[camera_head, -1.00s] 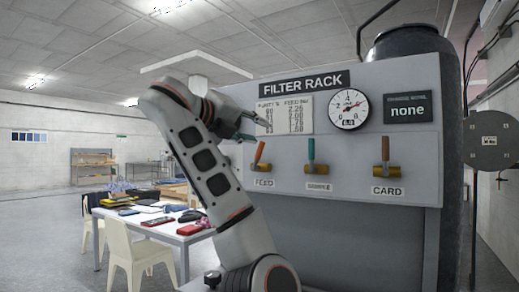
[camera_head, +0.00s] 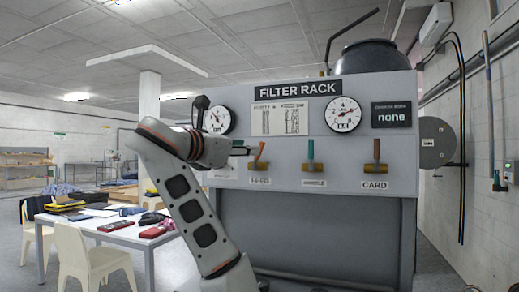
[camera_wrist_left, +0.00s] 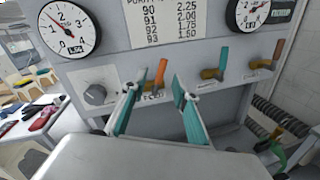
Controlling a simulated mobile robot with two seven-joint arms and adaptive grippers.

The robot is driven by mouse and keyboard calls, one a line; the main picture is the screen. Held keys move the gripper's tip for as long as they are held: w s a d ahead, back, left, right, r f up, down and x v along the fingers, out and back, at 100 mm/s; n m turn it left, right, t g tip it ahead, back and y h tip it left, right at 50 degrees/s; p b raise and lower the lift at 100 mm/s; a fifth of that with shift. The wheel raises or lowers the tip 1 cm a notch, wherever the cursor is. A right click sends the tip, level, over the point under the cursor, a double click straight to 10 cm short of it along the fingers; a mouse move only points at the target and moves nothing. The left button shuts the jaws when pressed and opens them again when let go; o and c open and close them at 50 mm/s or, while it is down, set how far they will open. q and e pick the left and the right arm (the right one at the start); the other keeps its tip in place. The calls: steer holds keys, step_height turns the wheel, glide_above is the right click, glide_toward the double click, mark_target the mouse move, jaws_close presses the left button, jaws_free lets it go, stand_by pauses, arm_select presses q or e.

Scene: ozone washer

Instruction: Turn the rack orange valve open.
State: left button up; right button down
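The orange valve handle (camera_head: 261,152) is on the front of the filter rack (camera_head: 340,200), above the FEED label, on a brass body. It leans up and to the right. In the wrist view the orange handle (camera_wrist_left: 160,76) shows beyond and between the teal fingers of my left gripper (camera_wrist_left: 157,90). The fingers are spread with nothing held, and I see no clear contact with the handle. In the head view my left gripper (camera_head: 245,149) is just left of the handle, partly hidden by its own wrist. My right gripper is not in view.
A teal valve (camera_head: 310,154) and a brown-orange CARD valve (camera_head: 377,154) stand to the right on the rack. Two gauges (camera_head: 216,120) (camera_head: 343,114) are above. A grey knob (camera_wrist_left: 95,94) is left of the orange valve. A cluttered table (camera_head: 105,232) and chairs are at left.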

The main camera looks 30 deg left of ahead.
mark_target(259, 156)
arm_select(q)
steer(key=shift+m, duration=0.4)
steer(key=w, duration=0.8)
steer(key=shift+d+f, duration=0.1)
steer(key=shift+s, duration=0.1)
jaws_close()
